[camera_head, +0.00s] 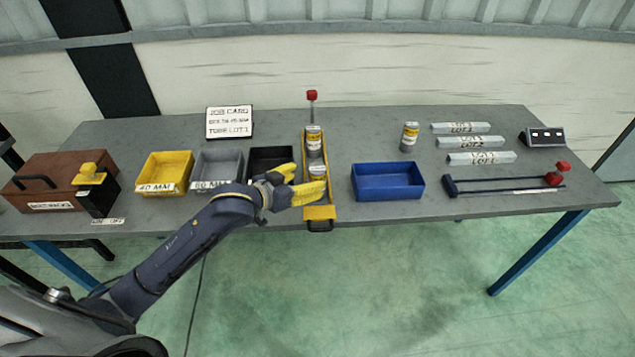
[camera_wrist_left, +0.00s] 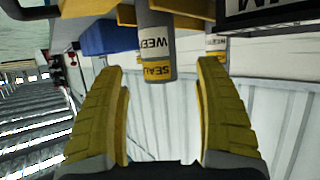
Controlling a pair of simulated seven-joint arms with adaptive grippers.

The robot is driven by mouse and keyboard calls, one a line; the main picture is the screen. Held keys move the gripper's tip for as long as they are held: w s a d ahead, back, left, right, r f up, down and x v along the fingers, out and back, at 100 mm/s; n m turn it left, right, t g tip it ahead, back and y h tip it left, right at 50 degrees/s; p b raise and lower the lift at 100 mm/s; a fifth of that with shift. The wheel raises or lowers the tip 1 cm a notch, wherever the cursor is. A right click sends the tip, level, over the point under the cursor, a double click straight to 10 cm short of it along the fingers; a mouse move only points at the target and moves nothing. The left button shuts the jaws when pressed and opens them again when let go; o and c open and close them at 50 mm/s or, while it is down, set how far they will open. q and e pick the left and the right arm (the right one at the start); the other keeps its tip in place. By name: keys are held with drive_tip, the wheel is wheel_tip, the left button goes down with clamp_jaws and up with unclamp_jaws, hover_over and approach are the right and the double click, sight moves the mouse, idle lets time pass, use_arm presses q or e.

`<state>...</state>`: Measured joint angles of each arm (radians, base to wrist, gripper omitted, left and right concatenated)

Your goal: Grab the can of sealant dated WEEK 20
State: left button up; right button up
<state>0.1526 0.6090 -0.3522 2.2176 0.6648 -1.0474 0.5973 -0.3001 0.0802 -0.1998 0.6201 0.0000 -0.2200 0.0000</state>
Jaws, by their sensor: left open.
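Sealant cans with yellow and white labels stand in a yellow rack (camera_head: 319,213): a rear can (camera_head: 314,141) and a front can (camera_head: 317,169). A third can (camera_head: 409,137) stands on the table to the right. My left gripper (camera_head: 301,181) has yellow fingers, open and empty, at the front can's left side. In the left wrist view, the nearer can (camera_wrist_left: 157,50) appears between the fingertips, reading "SEAL" and "WEE", its week number cut off. Another can (camera_wrist_left: 217,43) shows partly behind the right finger. No week number is legible. My right gripper is out of view.
Yellow (camera_head: 164,181), grey (camera_head: 217,181) and black (camera_head: 262,158) bins stand left of the rack. A blue bin (camera_head: 388,184) stands right of it. A red-topped post (camera_head: 312,97) rises behind the rack. Metal bars (camera_head: 470,142) lie at the right.

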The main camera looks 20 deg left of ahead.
sight(311, 177)
use_arm(q)
drive_tip(key=shift+x, duration=2.85)
drive_tip(key=shift+c, duration=0.2)
drive_tip(key=c, duration=1.3)
drive_tip(key=shift+c, duration=0.8)
drive_tip(key=shift+r, duration=0.2)
